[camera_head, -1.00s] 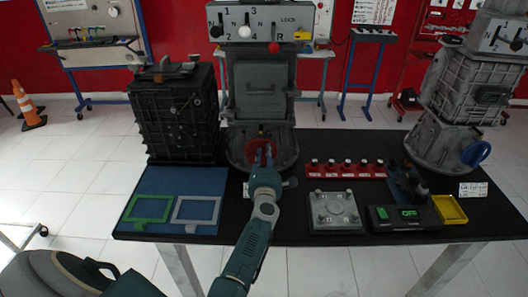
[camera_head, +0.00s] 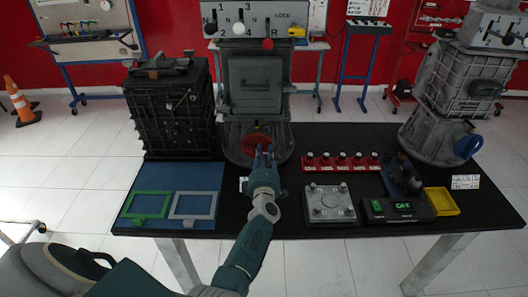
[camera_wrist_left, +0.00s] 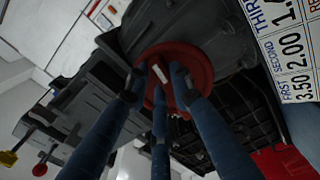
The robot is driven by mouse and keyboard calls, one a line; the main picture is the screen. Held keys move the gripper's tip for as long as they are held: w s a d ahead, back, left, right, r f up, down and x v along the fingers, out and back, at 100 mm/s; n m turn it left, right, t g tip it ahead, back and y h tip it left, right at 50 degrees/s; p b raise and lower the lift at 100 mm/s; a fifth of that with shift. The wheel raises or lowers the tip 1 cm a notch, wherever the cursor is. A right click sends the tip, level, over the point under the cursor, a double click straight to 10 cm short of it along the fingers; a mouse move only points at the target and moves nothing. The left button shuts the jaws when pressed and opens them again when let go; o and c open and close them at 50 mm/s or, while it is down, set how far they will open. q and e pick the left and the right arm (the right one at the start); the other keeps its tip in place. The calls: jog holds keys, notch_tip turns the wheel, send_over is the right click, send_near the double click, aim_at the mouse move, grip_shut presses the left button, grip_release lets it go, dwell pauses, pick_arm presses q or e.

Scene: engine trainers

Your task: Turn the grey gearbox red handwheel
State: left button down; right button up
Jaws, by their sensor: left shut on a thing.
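The grey gearbox (camera_head: 254,84) stands upright at the back of the black table, left of centre. Its red handwheel (camera_head: 256,142) is low on its front face. My left gripper (camera_head: 265,156) is in front of the handwheel, with its fingers on it. In the left wrist view the red handwheel (camera_wrist_left: 196,62) shows as a round disc with a pale mark, and the left gripper's fingers (camera_wrist_left: 160,82) close on it, covering part of it. My right gripper is not in view.
A black gearbox (camera_head: 172,110) stands close on the left. A blue mat (camera_head: 150,179) with green and grey frames lies in front of it. Right are red knobs (camera_head: 342,163), a grey plate (camera_head: 330,204), a yellow tray (camera_head: 441,201) and another grey gearbox with a blue handwheel (camera_head: 467,146).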

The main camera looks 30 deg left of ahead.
pick_arm(q)
jog(key=shift+a+m, duration=0.15)
jog(key=shift+m, duration=0.15)
dwell(0.4)
jog(key=c, duration=1.5)
grip_release()
jog(key=shift+f, duration=0.1)
